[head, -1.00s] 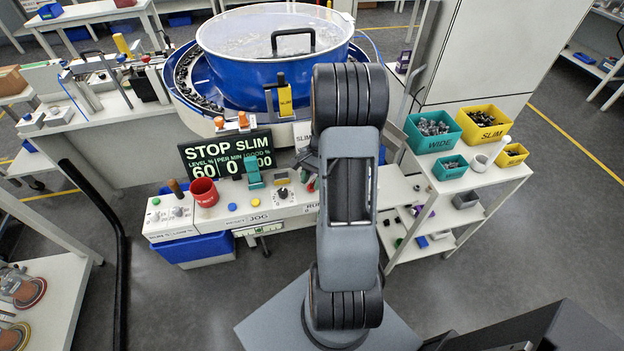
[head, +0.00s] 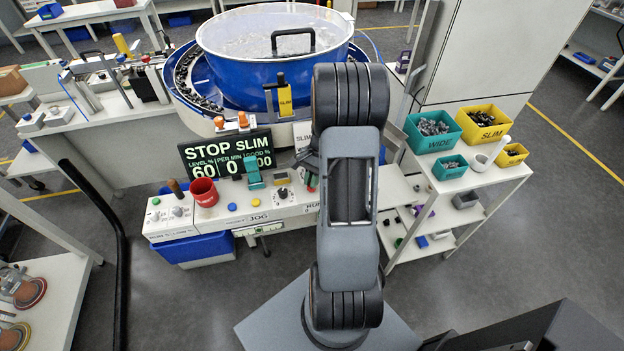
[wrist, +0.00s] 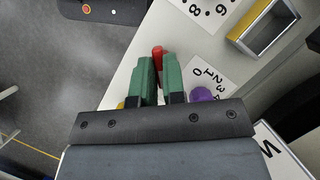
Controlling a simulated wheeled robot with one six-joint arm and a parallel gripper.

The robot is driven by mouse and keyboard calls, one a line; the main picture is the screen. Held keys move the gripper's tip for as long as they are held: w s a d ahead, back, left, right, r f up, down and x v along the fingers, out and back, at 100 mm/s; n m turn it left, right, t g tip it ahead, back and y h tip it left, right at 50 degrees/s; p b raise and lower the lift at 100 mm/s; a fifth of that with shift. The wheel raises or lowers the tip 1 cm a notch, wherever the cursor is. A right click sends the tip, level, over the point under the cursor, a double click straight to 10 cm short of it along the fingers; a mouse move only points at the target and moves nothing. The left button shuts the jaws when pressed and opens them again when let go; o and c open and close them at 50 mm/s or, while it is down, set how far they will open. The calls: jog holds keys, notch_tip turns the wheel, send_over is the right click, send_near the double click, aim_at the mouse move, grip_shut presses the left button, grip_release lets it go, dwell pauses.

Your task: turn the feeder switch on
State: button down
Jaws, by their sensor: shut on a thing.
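In the wrist view my gripper (wrist: 159,62) has its two green fingers close together on a red handle (wrist: 158,50), whose rounded end shows between and just past the fingertips. The rest of the handle is hidden by the fingers. In the head view my arm covers most of the gripper and this end of the white control panel (head: 225,215). A label partly reading "RUN" (head: 312,208) shows beside the arm. The display (head: 226,159) reads STOP SLIM, level 60, per min 0.
A purple knob (wrist: 202,95) with a number scale lies close right of the fingers in the wrist view, near a yellow-edged frame (wrist: 265,28). A red cup (head: 204,192) and a dial (head: 283,193) stand on the panel. The blue bowl (head: 235,65) is behind.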

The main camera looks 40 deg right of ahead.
jog(key=m, duration=0.2)
jog(key=m+t, duration=0.1)
jog(key=m, duration=0.1)
jog(key=shift+s+m+t, duration=0.1)
jog(key=shift+m+t, duration=0.2)
jog(key=m+t, duration=0.1)
jog(key=m, duration=0.3)
jog(key=shift+t+p, duration=0.4)
jog(key=m, duration=0.2)
jog(key=m+t+h, duration=0.1)
jog(key=m, duration=0.1)
jog(key=shift+s+a+m+p, duration=0.15)
jog(key=shift+m+p, duration=0.25)
jog(key=shift+m+t+h+p, duration=0.3)
jog(key=shift+m+t+h, duration=0.35)
jog(key=shift+m, duration=1.25)
jog(key=shift+m+h, duration=0.25)
jog(key=shift+m, duration=0.05)
jog(key=c, duration=1.2)
grip_release()
